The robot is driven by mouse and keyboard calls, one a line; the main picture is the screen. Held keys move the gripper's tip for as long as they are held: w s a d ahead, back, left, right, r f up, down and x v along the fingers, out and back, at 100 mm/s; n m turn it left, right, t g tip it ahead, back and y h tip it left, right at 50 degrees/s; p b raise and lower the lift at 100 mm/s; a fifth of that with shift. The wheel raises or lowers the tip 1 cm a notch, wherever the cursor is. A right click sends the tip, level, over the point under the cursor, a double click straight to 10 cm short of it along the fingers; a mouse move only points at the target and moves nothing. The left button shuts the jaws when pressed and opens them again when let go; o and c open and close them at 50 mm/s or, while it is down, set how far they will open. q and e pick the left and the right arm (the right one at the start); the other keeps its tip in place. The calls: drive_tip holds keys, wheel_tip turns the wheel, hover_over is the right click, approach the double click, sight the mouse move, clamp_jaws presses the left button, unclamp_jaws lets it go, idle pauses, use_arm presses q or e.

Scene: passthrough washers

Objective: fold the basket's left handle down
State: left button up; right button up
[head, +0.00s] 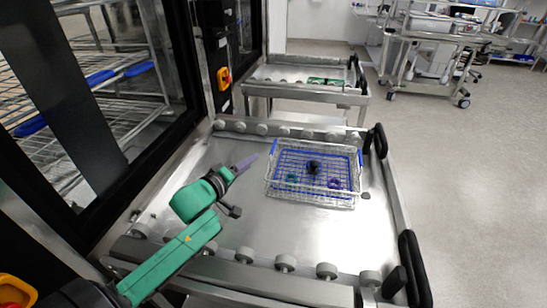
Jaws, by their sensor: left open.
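The wire basket (268,188) sits on the steel table (265,228), right of its middle. Its left handle (274,149) is a blue strip at the basket's left side and looks raised above the rim. A matching blue right handle (360,157) is at the other side. My left gripper (246,184), on the green arm, is open and empty just left of the basket. A gap shows between it and the handle. My right gripper is not in view.
Small dark, green and purple items, including a black one (313,167), lie in the basket. Rollers line the table's front and back edges. Black handles (412,265) stand at its right edge. A washer with racks (120,100) is on the left. Another table (290,74) stands behind.

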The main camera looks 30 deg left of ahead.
sight(274, 145)
use_arm(q)
drive_tip(key=x, duration=1.4)
drive_tip(key=shift+w+f+b, duration=0.15)
drive_tip(key=shift+w+b, duration=0.15)
drive_tip(key=shift+b, duration=0.1)
clamp_jaws()
